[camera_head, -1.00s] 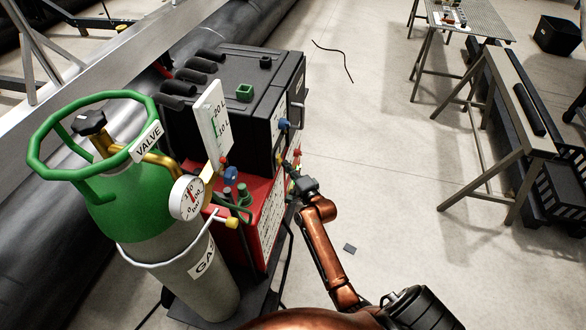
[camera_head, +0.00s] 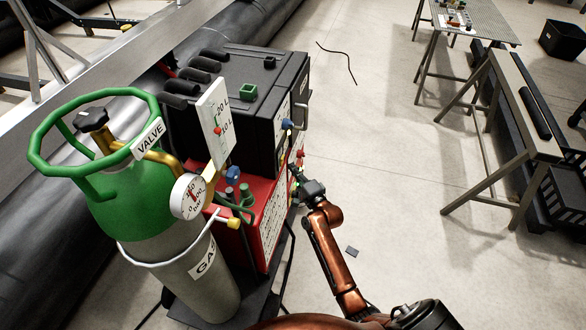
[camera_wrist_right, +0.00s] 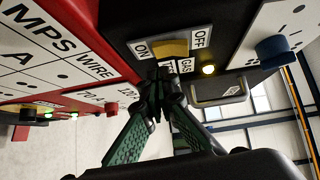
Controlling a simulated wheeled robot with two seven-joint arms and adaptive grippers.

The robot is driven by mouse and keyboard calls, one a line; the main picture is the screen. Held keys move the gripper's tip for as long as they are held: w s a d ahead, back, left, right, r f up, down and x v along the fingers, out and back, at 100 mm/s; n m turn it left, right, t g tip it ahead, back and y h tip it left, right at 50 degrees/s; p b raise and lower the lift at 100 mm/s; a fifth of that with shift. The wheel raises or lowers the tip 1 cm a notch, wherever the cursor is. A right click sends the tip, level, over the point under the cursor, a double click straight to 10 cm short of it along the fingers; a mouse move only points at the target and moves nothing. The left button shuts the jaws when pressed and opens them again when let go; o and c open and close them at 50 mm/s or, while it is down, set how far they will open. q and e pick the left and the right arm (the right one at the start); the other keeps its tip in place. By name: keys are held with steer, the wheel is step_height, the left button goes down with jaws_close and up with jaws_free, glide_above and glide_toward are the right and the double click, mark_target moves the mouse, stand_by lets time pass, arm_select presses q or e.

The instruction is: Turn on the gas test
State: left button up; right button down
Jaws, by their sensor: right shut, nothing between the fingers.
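In the right wrist view, a brass-coloured switch (camera_wrist_right: 174,48) sits on the black panel between the ON and OFF labels. Below it is a GAS label (camera_wrist_right: 186,66), with the rest of its wording hidden by my fingers. A small lamp (camera_wrist_right: 208,70) beside it glows yellow. In the head view the right gripper (camera_head: 296,182) is at the machine's right face, and the switch cannot be made out. My left gripper is not in view.
A green-topped gas cylinder (camera_head: 128,210) with a pressure gauge (camera_head: 190,196) stands left of the red and black machine (camera_head: 245,75). The white flow meter (camera_head: 214,115) shows a red ball between its marks. Blue knob (camera_wrist_right: 273,50) is right of the switch. Floor (camera_head: 400,240) at right is open.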

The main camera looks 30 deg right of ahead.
steer(key=s+d+f+p, duration=0.1)
steer(key=s, duration=1)
steer(key=shift+s+f, duration=0.15)
steer(key=shift+s, duration=0.05)
steer(key=shift+d, duration=0.1)
steer(key=s+a+f+n+g, duration=0.1)
steer(key=s+f+n+g, duration=0.35)
steer(key=f, duration=0.95)
steer(key=s+a+f+n+g, duration=0.15)
steer(key=s+f, duration=0.55)
steer(key=f, duration=0.8)
steer(key=s+a+f+n+g, duration=0.2)
steer(key=s+f+n+g, duration=0.3)
steer(key=s+f, duration=1.2)
steer(key=s+f+n+g, duration=0.2)
steer(key=s+f, duration=0.1)
steer(key=s, duration=0.7)
steer(key=s+a+f+n+g, duration=0.1)
steer(key=s+f+n+g, duration=0.1)
steer(key=s, duration=0.9)
steer(key=s+f+n+g, duration=0.2)
steer(key=s+f+n, duration=0.2)
steer(key=s, duration=0.7)
step_height(320, 180, down, 2)
steer(key=shift+a, duration=0.35)
